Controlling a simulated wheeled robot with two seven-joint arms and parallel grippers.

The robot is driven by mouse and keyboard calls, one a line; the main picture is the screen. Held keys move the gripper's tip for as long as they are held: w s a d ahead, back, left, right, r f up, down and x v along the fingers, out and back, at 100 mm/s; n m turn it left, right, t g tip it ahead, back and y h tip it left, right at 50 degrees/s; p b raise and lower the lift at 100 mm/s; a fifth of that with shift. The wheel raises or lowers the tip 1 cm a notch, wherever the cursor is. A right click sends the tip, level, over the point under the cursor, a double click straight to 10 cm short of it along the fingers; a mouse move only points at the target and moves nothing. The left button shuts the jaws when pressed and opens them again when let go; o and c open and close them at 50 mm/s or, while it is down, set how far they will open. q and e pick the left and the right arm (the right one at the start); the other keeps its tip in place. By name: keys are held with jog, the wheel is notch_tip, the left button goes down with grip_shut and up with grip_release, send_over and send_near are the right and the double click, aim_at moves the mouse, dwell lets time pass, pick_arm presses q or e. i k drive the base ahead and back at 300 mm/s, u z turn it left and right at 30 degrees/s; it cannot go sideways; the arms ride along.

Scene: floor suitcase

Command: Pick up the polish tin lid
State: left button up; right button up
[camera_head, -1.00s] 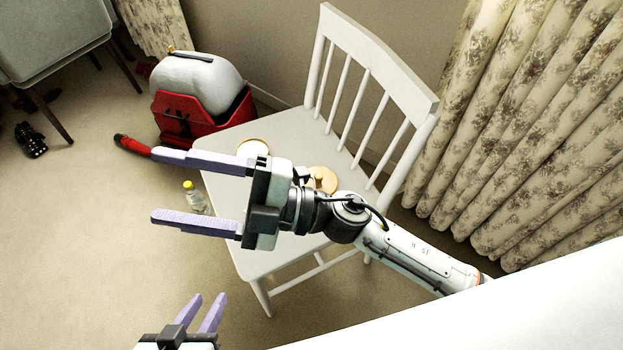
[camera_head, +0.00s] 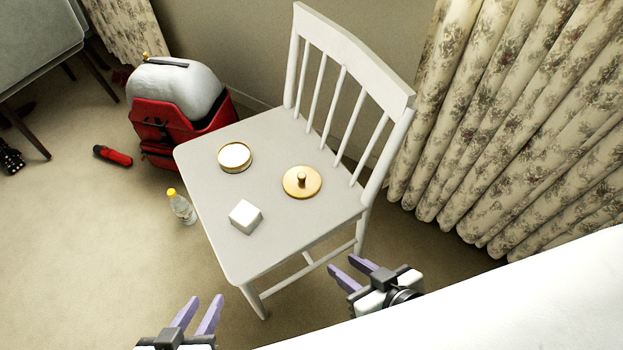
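A round gold lid with a small knob on top (camera_head: 302,187), which looks like the polish tin lid, lies flat on the white chair's seat (camera_head: 205,185). A round gold-rimmed tin with a white top face (camera_head: 235,157) sits to its left on the seat, apart from it. My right gripper (camera_head: 343,263) is open and empty, in front of the chair at the lower middle and below the lid in the picture. My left gripper (camera_head: 207,298) is open and empty at the bottom edge, left of the right one.
A white block (camera_head: 245,217) sits near the seat's front edge. A bottle with a yellow cap (camera_head: 181,207) stands on the floor left of the chair. A red bag (camera_head: 160,125) and a red flashlight-like object (camera_head: 113,155) are behind. Floral curtains (camera_head: 500,130) hang at the right.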

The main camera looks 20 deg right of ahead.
aim_at(301, 183)
jog(key=z, duration=2)
jog(key=k, duration=0.55)
jog(key=u, duration=2)
jog(key=i, duration=0.5)
jog(key=z, duration=0.05)
